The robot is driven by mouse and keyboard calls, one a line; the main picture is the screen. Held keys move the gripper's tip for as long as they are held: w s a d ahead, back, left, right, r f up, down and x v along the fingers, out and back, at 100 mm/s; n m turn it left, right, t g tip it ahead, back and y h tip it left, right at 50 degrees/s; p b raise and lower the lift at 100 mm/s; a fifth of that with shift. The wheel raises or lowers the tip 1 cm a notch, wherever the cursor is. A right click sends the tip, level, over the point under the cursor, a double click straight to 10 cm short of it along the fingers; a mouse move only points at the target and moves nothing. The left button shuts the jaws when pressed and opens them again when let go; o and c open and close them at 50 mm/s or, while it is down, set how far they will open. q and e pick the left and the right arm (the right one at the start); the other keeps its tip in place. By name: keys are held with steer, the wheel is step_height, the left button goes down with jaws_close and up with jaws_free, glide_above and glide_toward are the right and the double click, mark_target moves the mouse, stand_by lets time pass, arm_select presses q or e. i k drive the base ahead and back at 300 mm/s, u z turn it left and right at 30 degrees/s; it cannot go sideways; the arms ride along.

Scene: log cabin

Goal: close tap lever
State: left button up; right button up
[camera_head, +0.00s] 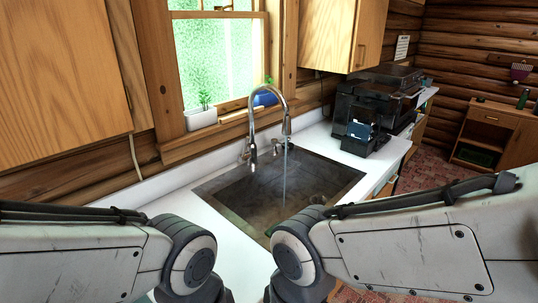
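A chrome tap (252,122) with a high curved neck stands at the back edge of the sink. A thin stream of water (285,178) runs from its spout into the dark sink basin (225,195). Small metal parts show on either side of the tap's base; which one is the lever is too small to tell. Both my arms reach in from the lower left and lower right, with their joints in front of the sink. My grippers are out of view.
White counter (165,204) surrounds the sink. Dark boxy appliances (365,105) stand on the counter to the right. A white planter (201,119) and a blue pot (265,98) sit on the windowsill. Wooden cabinets (343,32) hang above. A wooden cabinet (490,130) stands far right.

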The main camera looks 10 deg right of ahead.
mark_target(241, 158)
steer(key=z, duration=2.05)
steer(key=i, duration=1.8)
steer(key=u, duration=3.35)
steer(key=i, duration=0.5)
